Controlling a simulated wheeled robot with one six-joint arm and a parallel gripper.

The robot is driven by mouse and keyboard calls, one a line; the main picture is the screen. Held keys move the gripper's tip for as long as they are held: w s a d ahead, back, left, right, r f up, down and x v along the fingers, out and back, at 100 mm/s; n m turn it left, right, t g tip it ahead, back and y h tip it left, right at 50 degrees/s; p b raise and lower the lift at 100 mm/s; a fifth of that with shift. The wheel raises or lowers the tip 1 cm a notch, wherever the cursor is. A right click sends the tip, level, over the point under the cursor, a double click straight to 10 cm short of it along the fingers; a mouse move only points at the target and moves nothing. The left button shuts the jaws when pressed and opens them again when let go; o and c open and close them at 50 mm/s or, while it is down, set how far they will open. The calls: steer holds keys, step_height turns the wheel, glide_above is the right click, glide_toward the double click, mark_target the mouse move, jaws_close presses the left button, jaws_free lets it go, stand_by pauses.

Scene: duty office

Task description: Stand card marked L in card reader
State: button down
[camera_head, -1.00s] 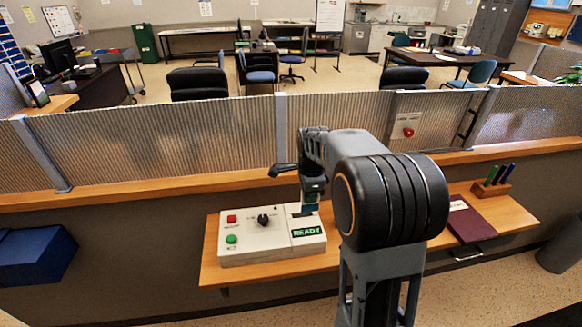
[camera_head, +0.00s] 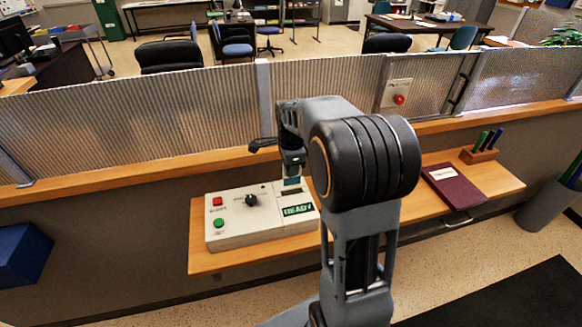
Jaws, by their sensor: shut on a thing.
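The card reader (camera_head: 237,237) is a pale box on the wooden shelf, with a red button, a green button, a dark knob and a green display reading READY. My gripper (camera_head: 292,170) is above the back right part of the reader, pointing down. It is shut on a small card (camera_head: 291,182), of which a blue-green part shows below the fingers. The mark on the card is not readable. I cannot tell whether the card's lower edge touches the reader or is in a slot. My arm hides the area right of the reader.
On the shelf (camera_head: 222,262) to the right lie a dark red folder (camera_head: 453,187) and a wooden holder (camera_head: 479,155) with green and blue items. A corrugated partition (camera_head: 130,130) stands behind. A red button (camera_head: 399,99) is on it. A grey bin (camera_head: 548,205) stands right.

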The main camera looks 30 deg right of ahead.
mark_target(291, 183)
steer(key=shift+f+b, duration=2.15)
steer(key=shift+f, duration=0.95)
steer(key=c, duration=1.2)
jaws_free()
